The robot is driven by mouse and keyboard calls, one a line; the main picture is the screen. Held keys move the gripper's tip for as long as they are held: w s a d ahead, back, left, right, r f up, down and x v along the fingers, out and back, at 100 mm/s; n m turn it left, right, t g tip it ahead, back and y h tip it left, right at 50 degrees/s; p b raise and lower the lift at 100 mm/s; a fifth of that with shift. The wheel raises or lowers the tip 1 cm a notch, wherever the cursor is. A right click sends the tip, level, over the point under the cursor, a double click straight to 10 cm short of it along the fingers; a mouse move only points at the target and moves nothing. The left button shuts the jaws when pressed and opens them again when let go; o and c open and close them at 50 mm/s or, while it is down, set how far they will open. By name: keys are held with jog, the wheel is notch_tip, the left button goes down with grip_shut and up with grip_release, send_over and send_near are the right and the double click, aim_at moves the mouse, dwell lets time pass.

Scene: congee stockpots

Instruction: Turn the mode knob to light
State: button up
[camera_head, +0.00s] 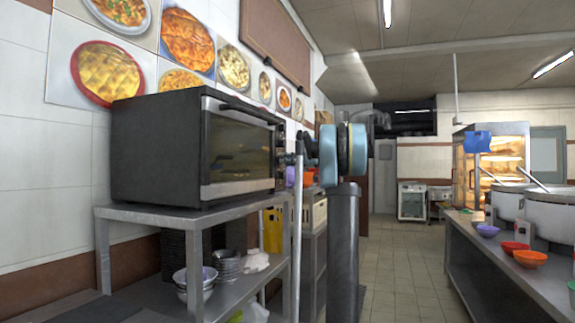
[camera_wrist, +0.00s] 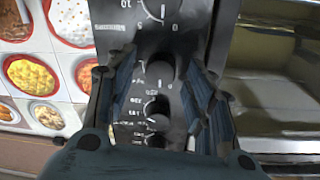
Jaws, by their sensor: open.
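The black toaster oven (camera_head: 155,145) stands on a metal shelf unit, its glass door facing right. In the wrist view its dark control panel (camera_wrist: 118,18) carries several round knobs in a row. The printed labels are too blurred and turned to tell which is the mode knob. My gripper (camera_wrist: 161,76) is open, one finger on each side of the row. I cannot tell whether a finger touches a knob.
The metal shelf unit (camera_head: 150,213) holds stacked bowls (camera_head: 195,283) below the oven. The oven's glass door (camera_wrist: 275,75) is close to my right finger in the wrist view. Food pictures (camera_head: 188,40) cover the wall behind. The tiled aisle (camera_head: 405,275) is clear; a counter (camera_head: 500,270) stands right.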

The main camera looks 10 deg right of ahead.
jog(key=shift+w+a, duration=0.15)
jog(key=shift+a, duration=0.15)
jog(key=shift+c, duration=0.6)
jog(key=c, duration=1)
jog(key=shift+o, duration=0.2)
jog(key=shift+m, duration=0.3)
jog(key=m, duration=0.8)
jog(key=shift+d+m, duration=0.1)
jog(key=shift+m, duration=0.3)
jog(key=shift+g, duration=0.3)
jog(key=o, duration=1.1)
